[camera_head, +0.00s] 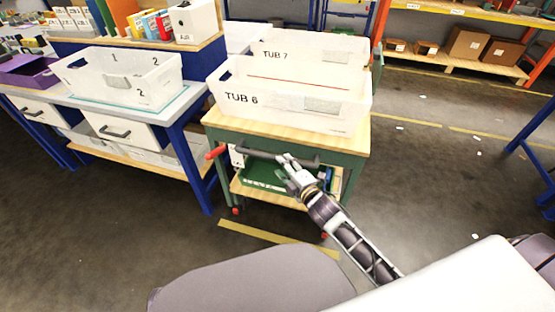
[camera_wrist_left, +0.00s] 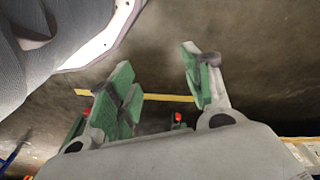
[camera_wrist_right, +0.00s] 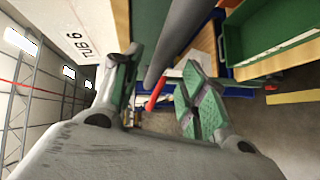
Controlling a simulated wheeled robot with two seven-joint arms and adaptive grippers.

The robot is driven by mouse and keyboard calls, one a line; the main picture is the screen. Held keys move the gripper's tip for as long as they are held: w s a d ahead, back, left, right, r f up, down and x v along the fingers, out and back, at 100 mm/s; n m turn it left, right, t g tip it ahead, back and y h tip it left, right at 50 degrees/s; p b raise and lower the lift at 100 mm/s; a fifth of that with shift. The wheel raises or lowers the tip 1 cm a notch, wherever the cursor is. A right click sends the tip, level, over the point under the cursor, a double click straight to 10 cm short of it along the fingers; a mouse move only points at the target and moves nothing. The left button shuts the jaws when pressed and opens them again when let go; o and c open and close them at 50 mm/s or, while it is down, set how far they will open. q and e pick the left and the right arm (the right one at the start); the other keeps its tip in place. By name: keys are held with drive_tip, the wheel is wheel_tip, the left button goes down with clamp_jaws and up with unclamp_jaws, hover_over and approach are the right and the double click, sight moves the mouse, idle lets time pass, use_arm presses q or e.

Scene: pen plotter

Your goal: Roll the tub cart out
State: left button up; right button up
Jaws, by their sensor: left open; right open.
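The tub cart is a green frame (camera_head: 352,168) with a wooden top, carrying white tubs marked TUB 6 (camera_head: 285,97) and TUB 7 (camera_head: 310,50). A dark handle bar (camera_head: 262,154) runs across its near side, with a red lever (camera_head: 215,153) at the left. My right gripper (camera_head: 288,162) is open at the bar. In the right wrist view, the bar (camera_wrist_right: 178,45) shows between the open fingers (camera_wrist_right: 160,92); I cannot tell whether they touch it. My left gripper (camera_wrist_left: 160,90) is open and empty above the floor, outside the head view.
A blue-legged bench (camera_head: 194,150) with a white tub (camera_head: 118,78) and drawers stands close left of the cart. Yellow tape (camera_head: 270,237) marks the floor before the cart. Open floor lies to the right, with orange shelving (camera_head: 470,12) behind.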

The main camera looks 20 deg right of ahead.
drive_tip(key=x, duration=0.4)
drive_tip(key=shift+w+b, duration=0.15)
drive_tip(key=shift+b, duration=0.2)
use_arm(q)
drive_tip(key=shift+w+d+r+t, duration=0.1)
drive_tip(key=shift+w+r+t, duration=0.2)
drive_tip(key=shift+w+r, duration=0.35)
use_arm(e)
drive_tip(key=shift+w+a+f, duration=0.1)
drive_tip(key=shift+w, duration=0.45)
use_arm(q)
drive_tip(key=shift+s+r, duration=0.1)
drive_tip(key=shift+r, duration=0.1)
use_arm(e)
drive_tip(key=c, duration=0.9)
use_arm(q)
drive_tip(key=shift+f, duration=0.15)
use_arm(e)
clamp_jaws()
use_arm(q)
drive_tip(key=shift+s, duration=0.1)
